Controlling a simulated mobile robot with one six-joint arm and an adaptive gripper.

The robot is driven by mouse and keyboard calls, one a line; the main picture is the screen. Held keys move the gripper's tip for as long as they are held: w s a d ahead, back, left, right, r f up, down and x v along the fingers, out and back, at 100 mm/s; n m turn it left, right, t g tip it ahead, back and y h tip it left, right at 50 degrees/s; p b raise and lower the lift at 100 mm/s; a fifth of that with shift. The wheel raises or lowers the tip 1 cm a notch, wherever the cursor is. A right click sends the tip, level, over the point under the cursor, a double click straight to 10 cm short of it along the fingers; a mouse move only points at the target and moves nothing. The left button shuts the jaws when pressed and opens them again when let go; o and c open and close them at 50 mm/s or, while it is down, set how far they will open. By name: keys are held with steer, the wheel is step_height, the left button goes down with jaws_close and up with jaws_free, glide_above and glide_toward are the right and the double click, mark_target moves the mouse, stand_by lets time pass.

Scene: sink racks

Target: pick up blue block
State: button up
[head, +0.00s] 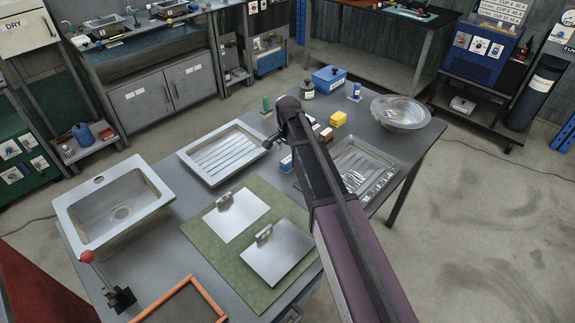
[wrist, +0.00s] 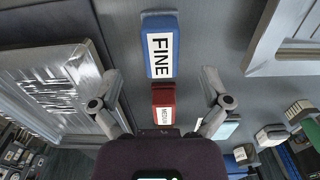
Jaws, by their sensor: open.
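A blue block (wrist: 161,47) with a white label reading FINE lies on the grey table, ahead of my gripper (wrist: 160,102) in the wrist view. A small blue and white piece, probably this block (head: 286,163), shows beside my arm in the head view. My gripper is open and empty, its two fingers spread wide. The fingertips are apart from the blue block, which lies farther up the picture between their lines. A red block (wrist: 163,100) labelled MEDIUM lies nearer, between the fingers in the picture; its lower end is partly hidden by my gripper body.
A ribbed white tray (head: 222,152) lies left of my arm and a dark metal tray (head: 357,170) right of it. A sink (head: 113,206) sits at left.

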mark_target(288, 160)
steer(key=shift+f, duration=0.1)
steer(key=shift+f+b, duration=2.55)
steer(key=shift+b, duration=0.05)
steer(key=c, duration=0.8)
steer(key=shift+s+r, duration=0.15)
steer(key=c, duration=0.5)
